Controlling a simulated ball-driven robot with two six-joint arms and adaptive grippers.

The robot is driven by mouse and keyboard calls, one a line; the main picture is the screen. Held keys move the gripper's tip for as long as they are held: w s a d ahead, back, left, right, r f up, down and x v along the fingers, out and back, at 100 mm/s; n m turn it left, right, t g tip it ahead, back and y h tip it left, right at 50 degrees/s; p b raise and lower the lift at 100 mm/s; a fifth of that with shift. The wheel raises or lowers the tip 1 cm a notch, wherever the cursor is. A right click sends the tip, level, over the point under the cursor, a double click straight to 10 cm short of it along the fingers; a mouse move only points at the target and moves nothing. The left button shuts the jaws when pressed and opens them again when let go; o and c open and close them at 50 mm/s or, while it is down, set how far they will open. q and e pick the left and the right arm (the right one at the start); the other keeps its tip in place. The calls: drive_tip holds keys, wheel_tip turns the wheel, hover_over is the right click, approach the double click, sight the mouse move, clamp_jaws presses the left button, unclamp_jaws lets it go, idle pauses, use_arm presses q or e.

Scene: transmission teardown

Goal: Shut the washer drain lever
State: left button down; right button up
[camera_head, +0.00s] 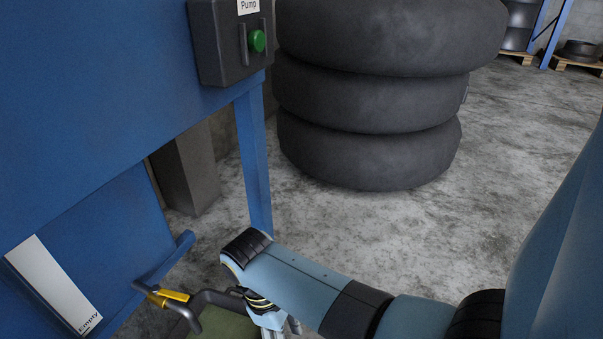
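The blue washer (90,130) fills the left side. Low on it, a short drain pipe (186,313) ends in a dark spout that bends down. A small yellow lever (173,295) sits on the pipe and points right, roughly along it. My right arm comes in from the right, and its gripper (268,313) is low in the view, to the right of the lever and apart from it. The wrist and the bottom edge of the picture hide much of the fingers, so I cannot tell their opening. My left gripper is not in view.
A green container (226,324) with a dark rim or handle stands below the spout, cut off by the bottom edge. A white "Empty" label (54,286) is on the washer. A pump box (228,42) with a green button hangs above. Stacked tires (370,95) stand behind.

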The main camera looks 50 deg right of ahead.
drive_tip(key=shift+s+d+f, duration=0.15)
drive_tip(key=shift+s+d, duration=0.2)
drive_tip(key=shift+s, duration=0.3)
drive_tip(key=shift+c, duration=0.4)
